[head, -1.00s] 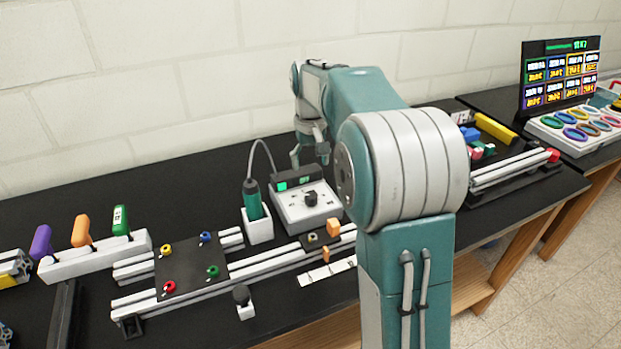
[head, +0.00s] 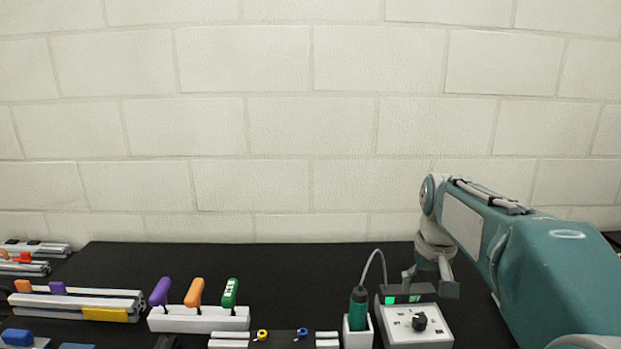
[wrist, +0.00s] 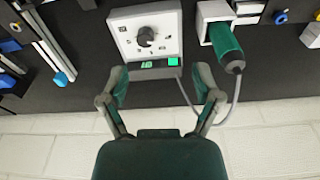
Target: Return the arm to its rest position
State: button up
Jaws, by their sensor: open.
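My arm, teal and grey, reaches in from the right in the head view. My gripper (head: 431,283) hangs at its end, just above the back of the white control box (head: 415,324) with its black knob and green display. In the wrist view my gripper (wrist: 160,88) has its two fingers spread wide, with nothing between them. The control box (wrist: 147,33) lies beyond the fingertips there. I cannot tell the exact height of the fingers above the bench.
A green tool (head: 358,309) with a grey cable stands in a white holder beside the box. A white rack (head: 198,319) holds purple, orange and green handles. Aluminium rails (head: 75,301) lie at the left. The black bench (head: 310,265) is clear toward the wall (head: 310,130).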

jog(key=s+a+f+t, duration=0.1)
jog(key=s+a+t, duration=0.1)
jog(key=s, duration=0.8)
jog(key=s+a+f+n+t, duration=0.1)
jog(key=s+a, duration=0.4)
jog(key=s, duration=0.6)
jog(key=shift+s+f+t, duration=0.2)
jog(key=shift+f+t, duration=0.4)
jog(key=shift+f, duration=0.15)
